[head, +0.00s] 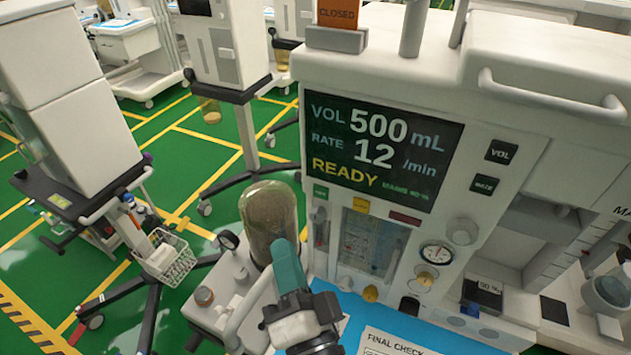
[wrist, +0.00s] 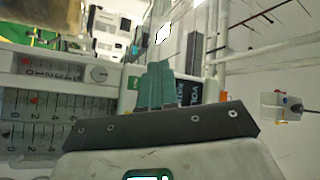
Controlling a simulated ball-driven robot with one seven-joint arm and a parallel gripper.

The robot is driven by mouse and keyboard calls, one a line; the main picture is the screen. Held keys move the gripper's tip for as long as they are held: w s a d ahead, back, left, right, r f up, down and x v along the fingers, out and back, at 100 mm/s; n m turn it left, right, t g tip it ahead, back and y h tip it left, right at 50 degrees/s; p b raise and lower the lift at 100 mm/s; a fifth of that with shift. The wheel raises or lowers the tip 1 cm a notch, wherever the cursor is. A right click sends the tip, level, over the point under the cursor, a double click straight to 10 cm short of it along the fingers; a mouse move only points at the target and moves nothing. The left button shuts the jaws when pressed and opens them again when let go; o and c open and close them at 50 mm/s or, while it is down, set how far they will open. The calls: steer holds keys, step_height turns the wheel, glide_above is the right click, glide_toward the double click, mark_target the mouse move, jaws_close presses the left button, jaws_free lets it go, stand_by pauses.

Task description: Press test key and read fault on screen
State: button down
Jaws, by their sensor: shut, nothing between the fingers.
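The screen (head: 382,148) on the white anaesthesia machine reads VOL 500 mL, RATE 12 /min and READY in yellow, with small mains text beside it. No fault text shows. Two dark keys, VOL (head: 502,151) and RATE (head: 484,185), sit right of the screen. Below it are small green (head: 320,192), yellow (head: 361,205) and red (head: 405,218) labels; I cannot tell which key is the test key. My gripper (head: 284,247) is shut and empty, in front of the glass dome, below left of the screen.
A glass dome (head: 270,215) stands left of the front panel. A gauge (head: 436,254), knobs and flow tubes (head: 370,243) fill the panel below the screen. A blue worktop holds a FINAL CHECK sheet (head: 388,342). Other carts stand behind on the green floor.

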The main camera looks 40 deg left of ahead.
mark_target(321, 192)
steer(key=shift+w, duration=0.1)
steer(key=shift+w+a+b, duration=0.35)
steer(key=shift+w+b, duration=0.5)
steer(key=shift+w, duration=0.55)
steer(key=shift+w+a+b, duration=0.3)
steer(key=shift+w+b, duration=0.55)
steer(key=shift+w, duration=0.55)
steer(key=shift+w+a+b, duration=0.35)
steer(key=shift+w+b, duration=0.5)
steer(key=shift+w, duration=0.55)
steer(key=shift+w+a, duration=0.1)
steer(key=shift+w, duration=0.3)
steer(key=shift+w+a+b, duration=0.15)
steer(key=shift+w+b, duration=0.25)
steer(key=shift+w, duration=0.05)
steer(key=shift+s+d+p, duration=0.25)
steer(key=shift+s+p, duration=0.45)
steer(key=shift+s, duration=0.15)
steer(key=shift+s, duration=0.1)
